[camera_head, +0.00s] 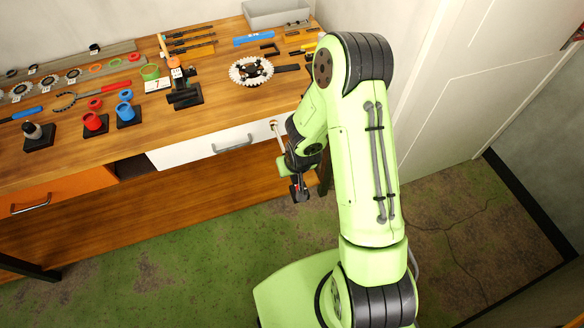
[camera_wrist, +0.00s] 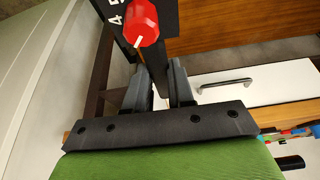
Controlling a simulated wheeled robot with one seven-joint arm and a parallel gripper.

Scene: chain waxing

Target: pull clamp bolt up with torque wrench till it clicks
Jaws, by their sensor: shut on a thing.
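My gripper (camera_head: 299,188) hangs low in front of the bench, beside the white drawer and well below the bench top. In the wrist view its two dark fingers (camera_wrist: 163,75) are shut on a dark bar. The bar joins a black plate with white digits and a red knob (camera_wrist: 142,22) with a white pointer, which looks like the torque wrench. In the head view a thin pale rod (camera_head: 277,137) shows above the gripper, partly hidden by my arm. I cannot tell whether it is part of the wrench. I cannot make out the clamp bolt or any contact with it.
The wooden bench (camera_head: 215,110) carries a chainring (camera_head: 252,70), a black stand (camera_head: 185,95), red cups (camera_head: 95,122), blue cups (camera_head: 127,112) and several tools. A grey tray (camera_head: 275,14) stands at the back. The white drawer (camera_head: 205,146) is beside the gripper. Floor in front is clear.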

